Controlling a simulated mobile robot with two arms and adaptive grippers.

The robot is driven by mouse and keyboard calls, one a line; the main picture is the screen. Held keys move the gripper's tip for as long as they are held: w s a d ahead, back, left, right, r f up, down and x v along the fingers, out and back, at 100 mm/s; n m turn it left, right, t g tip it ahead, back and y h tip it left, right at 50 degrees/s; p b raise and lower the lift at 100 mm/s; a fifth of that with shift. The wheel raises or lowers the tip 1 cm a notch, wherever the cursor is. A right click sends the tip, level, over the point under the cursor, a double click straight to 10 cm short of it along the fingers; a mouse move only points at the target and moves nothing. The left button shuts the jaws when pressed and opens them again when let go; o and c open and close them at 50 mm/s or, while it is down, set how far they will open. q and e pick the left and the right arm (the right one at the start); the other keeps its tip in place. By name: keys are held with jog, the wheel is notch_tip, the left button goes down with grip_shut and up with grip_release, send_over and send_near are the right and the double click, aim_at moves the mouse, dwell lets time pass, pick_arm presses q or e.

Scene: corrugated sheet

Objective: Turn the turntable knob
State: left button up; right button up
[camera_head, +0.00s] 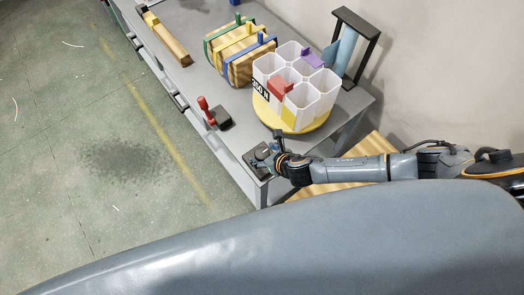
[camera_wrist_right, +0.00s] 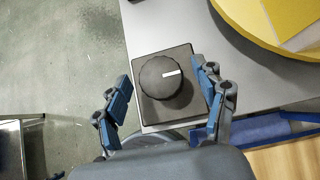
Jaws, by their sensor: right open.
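The turntable knob (camera_wrist_right: 162,77) is a round black dial with a white mark, on a square dark base (camera_wrist_right: 183,108) at the table's near corner. In the right wrist view the mark points to the right. My right gripper (camera_wrist_right: 160,92) is open, with one blue-padded finger on each side of the knob; the right finger looks closer to it. Whether either finger touches it I cannot tell. In the head view my right gripper (camera_head: 272,152) largely hides the knob. The turntable (camera_head: 291,121) is a yellow disc carrying white hexagonal bins (camera_head: 306,104). My left gripper is not in view.
A red-handled lever (camera_head: 212,113) on a dark base stands on the grey table (camera_head: 236,139) left of the turntable. Wooden blocks with coloured clamps (camera_head: 244,62) and a black frame (camera_head: 352,48) stand behind. A wooden surface (camera_head: 340,168) lies under my right arm. Floor at left is clear.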

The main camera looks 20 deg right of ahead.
jog(key=shift+w+a+f, duration=0.15)
jog(key=shift+w+f, duration=0.35)
jog(key=c, duration=1.2)
